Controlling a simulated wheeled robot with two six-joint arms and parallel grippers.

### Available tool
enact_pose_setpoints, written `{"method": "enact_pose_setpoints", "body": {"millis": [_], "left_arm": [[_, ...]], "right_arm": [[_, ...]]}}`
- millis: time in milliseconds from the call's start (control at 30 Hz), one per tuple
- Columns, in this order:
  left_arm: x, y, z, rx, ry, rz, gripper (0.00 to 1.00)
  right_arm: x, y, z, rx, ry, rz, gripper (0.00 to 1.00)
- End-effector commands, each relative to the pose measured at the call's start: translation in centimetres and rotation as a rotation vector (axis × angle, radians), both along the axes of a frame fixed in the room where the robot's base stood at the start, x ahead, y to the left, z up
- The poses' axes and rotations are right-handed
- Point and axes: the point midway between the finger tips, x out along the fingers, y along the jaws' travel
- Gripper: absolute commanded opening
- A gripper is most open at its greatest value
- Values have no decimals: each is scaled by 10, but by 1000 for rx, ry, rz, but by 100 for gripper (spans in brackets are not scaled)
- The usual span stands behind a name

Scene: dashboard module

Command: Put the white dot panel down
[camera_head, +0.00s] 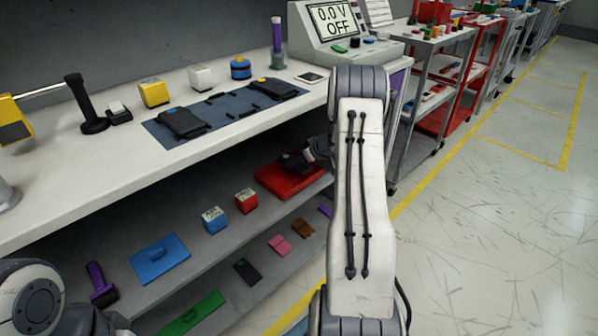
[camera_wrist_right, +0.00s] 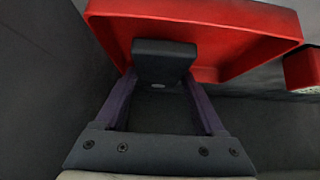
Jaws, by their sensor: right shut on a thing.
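The white dot panel is a dark block (camera_wrist_right: 165,60) with a small pale dot near its lower edge in the right wrist view. My right gripper (camera_wrist_right: 160,82) is shut on it, with a purple finger at each side. The panel overlaps the red tray (camera_wrist_right: 225,72) in this view; whether it touches the tray floor I cannot tell. In the head view the red tray (camera_head: 283,186) lies on the shelf under the bench, and my right gripper (camera_head: 297,161) reaches over it, partly hidden by my arm. Only a link of my left arm shows, at the lower left.
A red cube (camera_head: 246,200), a blue cube (camera_head: 214,220) and a blue plate (camera_head: 159,259) lie left of the tray on the shelf. The bench top (camera_head: 130,165) overhangs the shelf. Bare shelf lies between these things.

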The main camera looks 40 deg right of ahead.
Motion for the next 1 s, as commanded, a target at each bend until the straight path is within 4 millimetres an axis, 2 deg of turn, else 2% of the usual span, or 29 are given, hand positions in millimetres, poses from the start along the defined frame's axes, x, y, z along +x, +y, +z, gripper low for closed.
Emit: {"method": "enact_pose_setpoints", "body": {"millis": [33, 167, 567, 600, 633, 867, 1000], "left_arm": [[0, 0, -9, 0, 0, 0, 50], [0, 0, -21, 0, 0, 0, 50], [0, 0, -19, 0, 0, 0, 50], [0, 0, -19, 0, 0, 0, 50], [0, 0, -19, 0, 0, 0, 50], [0, 0, -19, 0, 0, 0, 50], [0, 0, -16, 0, 0, 0, 50]], "right_arm": [[-1, -1, -13, 1, 1, -1, 4], [-1, -2, -33, 1, 1, -3, 4], [-2, -2, -35, 1, 1, -4, 4], [-2, -2, -35, 1, 0, -4, 87], [-2, -2, -35, 1, 0, -4, 98], [-2, -2, -34, 0, 0, -3, 100], [-7, -3, -26, 0, 1, -4, 100]]}}
